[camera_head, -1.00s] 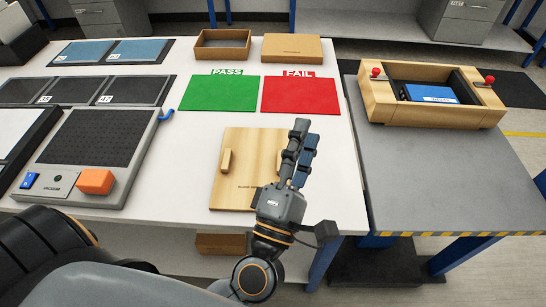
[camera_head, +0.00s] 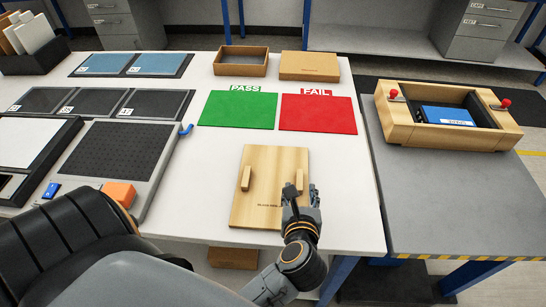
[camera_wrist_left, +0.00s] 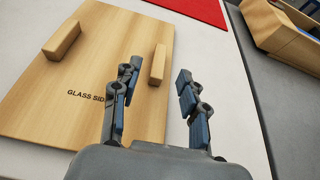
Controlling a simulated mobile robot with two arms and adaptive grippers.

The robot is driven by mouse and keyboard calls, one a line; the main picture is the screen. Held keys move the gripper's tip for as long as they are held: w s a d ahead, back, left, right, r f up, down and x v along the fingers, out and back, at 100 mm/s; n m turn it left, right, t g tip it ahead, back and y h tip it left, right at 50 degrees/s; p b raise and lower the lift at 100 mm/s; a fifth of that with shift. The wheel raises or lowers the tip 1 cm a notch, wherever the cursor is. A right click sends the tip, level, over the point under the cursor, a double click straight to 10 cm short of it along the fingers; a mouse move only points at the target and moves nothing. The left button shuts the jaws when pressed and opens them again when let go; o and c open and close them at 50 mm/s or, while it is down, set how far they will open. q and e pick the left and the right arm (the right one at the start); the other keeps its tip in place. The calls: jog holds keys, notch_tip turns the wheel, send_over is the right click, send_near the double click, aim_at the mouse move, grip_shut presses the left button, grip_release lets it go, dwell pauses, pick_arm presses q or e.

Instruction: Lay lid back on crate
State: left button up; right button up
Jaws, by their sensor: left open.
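The wooden lid (camera_head: 270,177) lies flat on the white table, with two raised wooden handle blocks and lettering on its face. It also shows in the left wrist view (camera_wrist_left: 90,75), where the lettering begins "GLASS SID". The wooden crate (camera_head: 398,122) stands open on the grey table at right, with a blue item inside and red knobs on its ends. My left gripper (camera_head: 301,194) is over the lid's right edge, near the right handle. In the left wrist view the open, empty fingers (camera_wrist_left: 157,85) point toward that handle. My right gripper is not in view.
A green PASS mat (camera_head: 238,110) and a red FAIL mat (camera_head: 318,114) lie behind the lid. An open wooden box (camera_head: 241,61) and a closed one (camera_head: 309,67) stand behind them. A vacuum plate (camera_head: 108,155) is at left. A gap separates the tables.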

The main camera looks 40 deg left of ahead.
aim_at(300, 181)
pick_arm(q)
jog(key=shift+f+p+x, duration=0.15)
jog(key=shift+p+x, duration=0.1)
jog(key=shift+x, duration=1.15)
jog(key=shift+f+p+x, duration=0.2)
jog(key=shift+x, duration=1.2)
jog(key=shift+s+d+r, duration=0.1)
jog(key=shift+s+d, duration=0.05)
jog(key=shift+s, duration=0.05)
grip_shut()
